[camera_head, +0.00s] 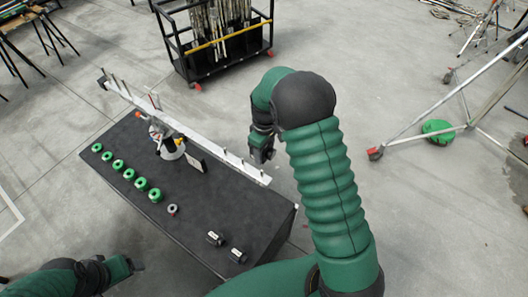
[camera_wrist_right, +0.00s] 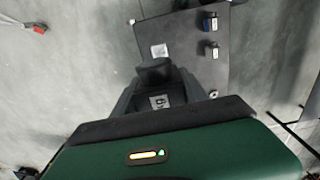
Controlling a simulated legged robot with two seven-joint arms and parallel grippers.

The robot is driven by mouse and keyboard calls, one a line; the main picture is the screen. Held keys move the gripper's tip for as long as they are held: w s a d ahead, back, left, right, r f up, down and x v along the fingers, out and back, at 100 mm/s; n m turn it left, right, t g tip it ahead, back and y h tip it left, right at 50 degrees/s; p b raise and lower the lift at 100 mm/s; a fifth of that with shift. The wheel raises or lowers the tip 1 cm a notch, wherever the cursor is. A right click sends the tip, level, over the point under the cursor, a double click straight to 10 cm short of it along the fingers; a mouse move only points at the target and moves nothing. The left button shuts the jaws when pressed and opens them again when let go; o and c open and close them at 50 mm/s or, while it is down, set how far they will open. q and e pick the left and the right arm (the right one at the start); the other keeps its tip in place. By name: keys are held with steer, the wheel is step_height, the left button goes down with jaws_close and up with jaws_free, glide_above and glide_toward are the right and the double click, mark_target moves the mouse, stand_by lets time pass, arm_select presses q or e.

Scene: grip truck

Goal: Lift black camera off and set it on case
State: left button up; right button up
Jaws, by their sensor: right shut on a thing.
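The black case (camera_head: 235,205) has a flat dark top, and its top also shows in the wrist view (camera_wrist_right: 185,35).
Green tape rolls (camera_head: 129,174) line the case's left side. Two small black blocks (camera_head: 214,238) (camera_head: 237,255) sit near its front end. A white pegged rail (camera_head: 215,150) runs along the far side. A black cart (camera_head: 215,55) stands behind. A stand's wheel (camera_head: 375,153) is at right.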

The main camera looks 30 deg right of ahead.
steer(key=shift+r+p, duration=2.2)
steer(key=shift+r, duration=1.15)
steer(key=shift+f, duration=0.15)
